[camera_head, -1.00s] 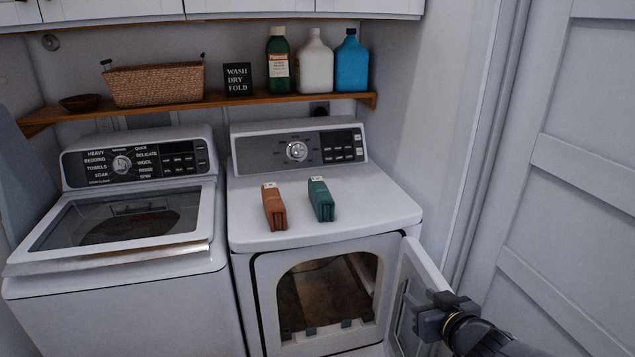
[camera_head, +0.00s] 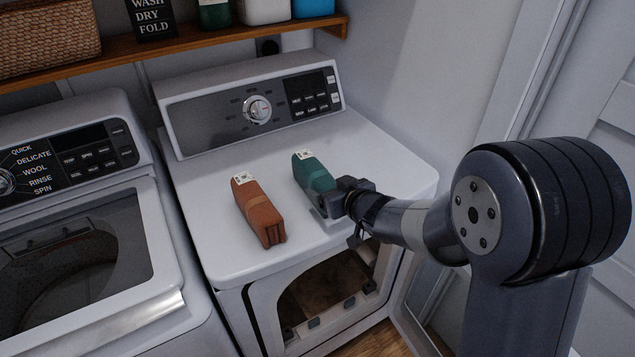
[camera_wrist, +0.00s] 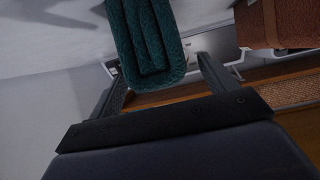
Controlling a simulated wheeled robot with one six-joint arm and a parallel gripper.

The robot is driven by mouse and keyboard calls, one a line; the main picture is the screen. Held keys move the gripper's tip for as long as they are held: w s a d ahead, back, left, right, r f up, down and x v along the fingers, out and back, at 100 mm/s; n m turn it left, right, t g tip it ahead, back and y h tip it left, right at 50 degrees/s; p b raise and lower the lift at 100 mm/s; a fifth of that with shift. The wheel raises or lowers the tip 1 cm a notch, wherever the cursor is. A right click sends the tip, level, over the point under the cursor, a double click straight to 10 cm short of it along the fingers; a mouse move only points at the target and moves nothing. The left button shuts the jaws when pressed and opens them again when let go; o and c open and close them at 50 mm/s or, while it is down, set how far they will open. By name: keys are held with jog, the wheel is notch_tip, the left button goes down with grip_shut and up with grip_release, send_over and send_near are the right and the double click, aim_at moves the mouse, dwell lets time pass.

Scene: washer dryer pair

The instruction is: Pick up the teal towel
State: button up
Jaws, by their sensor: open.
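The teal towel (camera_head: 312,173) is a folded bundle with a pale label at its far end. It lies on top of the dryer (camera_head: 226,222), right of the rust-brown towel (camera_head: 258,212). My gripper (camera_head: 334,200) is open at the teal towel's near end, which it partly hides. In the wrist view the folded end of the teal towel (camera_wrist: 146,42) shows between the two spread fingers of my gripper (camera_wrist: 162,68). I cannot tell whether the fingers touch it. The rust-brown towel (camera_wrist: 280,22) is at the upper right there, outside the fingers.
The dryer's front opening (camera_head: 325,290) is uncovered, its door swung out at right. The washer (camera_head: 75,240) stands left. A wooden shelf (camera_head: 175,40) above holds a basket (camera_head: 45,38), a sign (camera_head: 151,20) and bottles. The dryer top around the towels is clear.

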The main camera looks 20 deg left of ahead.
aim_at(325, 183)
jog(key=shift+x, duration=1.75)
jog(key=shift+r, duration=0.1)
jog(key=shift+c, duration=0.4)
jog(key=c, duration=1.2)
